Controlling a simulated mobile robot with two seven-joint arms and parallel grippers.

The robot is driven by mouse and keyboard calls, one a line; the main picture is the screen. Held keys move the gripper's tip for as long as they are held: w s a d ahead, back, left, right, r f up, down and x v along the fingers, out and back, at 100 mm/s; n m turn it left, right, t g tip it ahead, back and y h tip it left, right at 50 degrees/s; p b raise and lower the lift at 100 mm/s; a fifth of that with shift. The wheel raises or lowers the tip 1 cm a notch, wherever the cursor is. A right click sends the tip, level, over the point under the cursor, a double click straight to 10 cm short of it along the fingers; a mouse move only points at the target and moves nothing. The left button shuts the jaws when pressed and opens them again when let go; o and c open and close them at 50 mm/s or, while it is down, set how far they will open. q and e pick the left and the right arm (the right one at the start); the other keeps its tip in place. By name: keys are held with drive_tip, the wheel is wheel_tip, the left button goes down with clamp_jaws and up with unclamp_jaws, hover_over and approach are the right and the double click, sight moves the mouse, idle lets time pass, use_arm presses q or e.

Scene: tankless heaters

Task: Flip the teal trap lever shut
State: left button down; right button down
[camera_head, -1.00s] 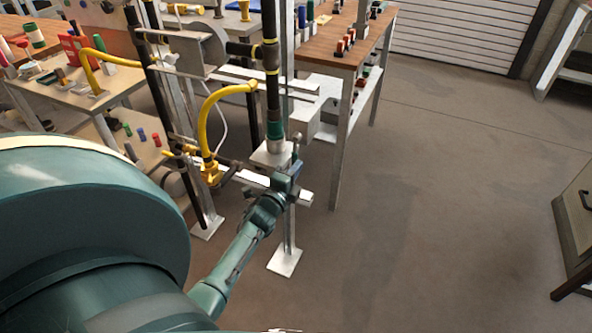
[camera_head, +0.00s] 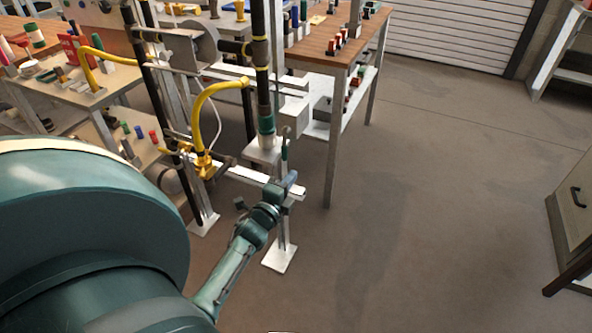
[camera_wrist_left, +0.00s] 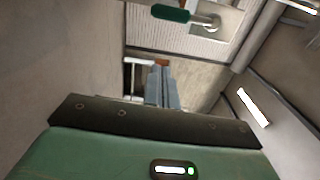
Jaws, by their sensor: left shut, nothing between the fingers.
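The teal trap lever (camera_head: 284,149) hangs at the right side of the light grey trap block (camera_head: 262,151), under the dark vertical pipe. In the left wrist view a dark teal-green handle (camera_wrist_left: 171,13), beside a round metal fitting, shows at the top edge. My left gripper (camera_head: 291,178) is just below the lever in the head view. Its two blue-grey fingers (camera_wrist_left: 161,84) are shut together with nothing between them. The fingertips appear apart from the lever. The lever's exact angle is hard to tell. My right gripper is not in view.
A yellow hose (camera_head: 198,112) and valve stand left of the trap. A white horizontal rail (camera_head: 247,175) runs behind my gripper. A wooden-topped workbench (camera_head: 340,42) stands behind. Open floor (camera_head: 430,190) lies to the right; a cabinet (camera_head: 575,205) stands at the right edge.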

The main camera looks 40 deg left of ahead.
use_arm(q)
drive_tip(key=v, duration=0.5)
drive_tip(key=shift+s, duration=0.35)
